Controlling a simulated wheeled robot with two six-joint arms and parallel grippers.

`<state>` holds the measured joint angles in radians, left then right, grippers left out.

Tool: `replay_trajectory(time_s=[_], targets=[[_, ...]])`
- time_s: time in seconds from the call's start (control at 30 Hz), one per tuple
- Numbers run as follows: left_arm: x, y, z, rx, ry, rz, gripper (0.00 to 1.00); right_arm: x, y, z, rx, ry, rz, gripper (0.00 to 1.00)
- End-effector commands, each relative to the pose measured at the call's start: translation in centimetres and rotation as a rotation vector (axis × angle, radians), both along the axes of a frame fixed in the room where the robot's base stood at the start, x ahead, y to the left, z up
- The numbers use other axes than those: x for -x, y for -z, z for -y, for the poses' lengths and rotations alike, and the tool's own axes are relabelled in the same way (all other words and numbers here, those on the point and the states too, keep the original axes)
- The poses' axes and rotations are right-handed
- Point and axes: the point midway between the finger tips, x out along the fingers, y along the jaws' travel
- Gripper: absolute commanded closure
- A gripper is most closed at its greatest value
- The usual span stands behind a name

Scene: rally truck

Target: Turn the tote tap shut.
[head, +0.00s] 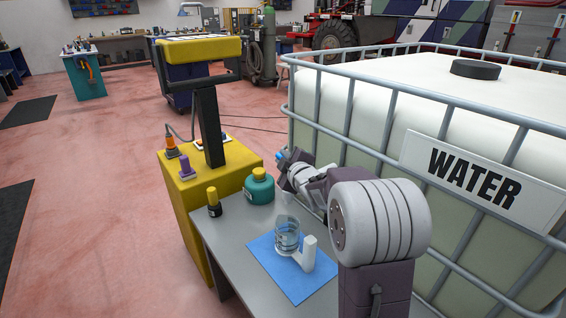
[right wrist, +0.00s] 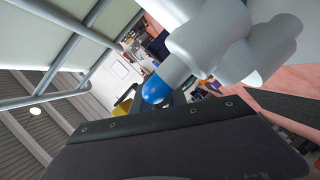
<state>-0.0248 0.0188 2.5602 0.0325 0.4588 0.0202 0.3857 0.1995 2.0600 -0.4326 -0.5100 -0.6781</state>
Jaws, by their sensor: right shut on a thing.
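The white water tote (head: 350,105), marked WATER, stands in a grey bar cage at the right. My right gripper (head: 285,166) is at its near left corner, shut on the tap's handle. A blue end (head: 280,156) shows at the gripper's tip. In the right wrist view the pale, rounded tap parts (right wrist: 215,35) show close up with a blue end (right wrist: 155,89). My dark gripper body fills the bottom of that view. Most of the tap and the contact are hidden by the gripper. My left gripper is not in view.
Below the gripper, a clear jug (head: 287,237) with water stands on a blue mat (head: 262,254) on a grey bench (head: 222,238). Open floor lies left.

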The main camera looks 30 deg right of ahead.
Motion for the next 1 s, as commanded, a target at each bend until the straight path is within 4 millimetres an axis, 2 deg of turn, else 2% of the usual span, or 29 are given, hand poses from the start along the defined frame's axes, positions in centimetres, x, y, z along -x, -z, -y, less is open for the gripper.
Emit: replay_trajectory(time_s=[0.1, 0.13, 0.2, 0.57, 1.0], targets=[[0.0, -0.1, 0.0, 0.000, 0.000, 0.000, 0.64, 0.0, 0.0, -0.1, 0.001, -0.002, 0.000, 1.00], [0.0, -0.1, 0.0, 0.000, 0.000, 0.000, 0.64, 0.0, 0.0, -0.1, 0.002, -0.002, -0.001, 0.74], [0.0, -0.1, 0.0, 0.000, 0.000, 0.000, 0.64, 0.0, 0.0, -0.1, 0.002, -0.002, -0.001, 0.61], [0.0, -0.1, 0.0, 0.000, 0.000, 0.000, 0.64, 0.4, -0.2, -0.1, 0.002, -0.002, -0.001, 0.61], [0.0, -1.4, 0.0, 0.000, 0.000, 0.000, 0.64, 7.2, -1.9, -1.3, 0.002, -0.001, 0.001, 0.61]])
